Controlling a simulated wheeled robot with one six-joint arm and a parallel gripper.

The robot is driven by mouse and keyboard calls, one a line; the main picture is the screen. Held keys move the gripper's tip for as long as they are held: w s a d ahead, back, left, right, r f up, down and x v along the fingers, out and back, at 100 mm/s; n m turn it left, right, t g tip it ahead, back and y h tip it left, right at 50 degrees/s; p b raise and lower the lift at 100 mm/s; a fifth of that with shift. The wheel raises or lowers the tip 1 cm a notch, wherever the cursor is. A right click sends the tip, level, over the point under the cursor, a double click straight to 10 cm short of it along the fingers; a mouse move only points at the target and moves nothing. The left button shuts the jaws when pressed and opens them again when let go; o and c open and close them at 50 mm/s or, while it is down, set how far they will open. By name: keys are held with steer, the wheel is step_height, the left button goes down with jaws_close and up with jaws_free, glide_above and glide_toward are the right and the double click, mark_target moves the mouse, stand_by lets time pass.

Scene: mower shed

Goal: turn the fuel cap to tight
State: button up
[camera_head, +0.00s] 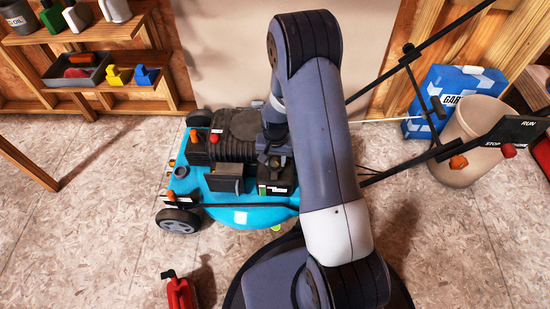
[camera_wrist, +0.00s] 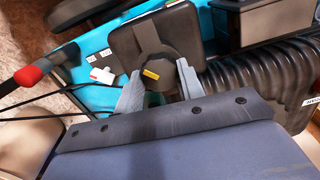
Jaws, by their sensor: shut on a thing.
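The fuel cap (camera_wrist: 155,62) is a dark round cap with a yellow mark, in the middle of the wrist view. It sits on a black, boxy tank (camera_wrist: 132,38) on the turquoise mower (camera_head: 238,215). My gripper (camera_wrist: 157,84) has one grey finger on each side of the cap and is shut on it. The finger tips reach the cap's sides. In the head view my arm stands over the mower's engine (camera_head: 238,130), and the cap cannot be made out there. I cannot tell how tight the cap is.
The mower's black handle (camera_head: 410,165) rises at the right, with a RUN/STOP plate (camera_head: 518,129). Behind it stand a beige bucket (camera_head: 470,140) and a blue box (camera_head: 445,85). A red can (camera_head: 181,292) stands on the floor in front. Shelves (camera_head: 100,85) stand back left.

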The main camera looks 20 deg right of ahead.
mark_target(275, 161)
steer(key=m, duration=0.4)
steer(key=shift+m, duration=0.3)
steer(key=shift+m+p, duration=0.35)
steer(key=shift+m, duration=1.55)
steer(key=o, duration=1)
steer(key=shift+r, duration=0.1)
step_height(275, 161, up, 11)
steer(key=p, duration=0.3)
steer(key=shift+f+p, duration=0.2)
steer(key=shift+p, duration=0.15)
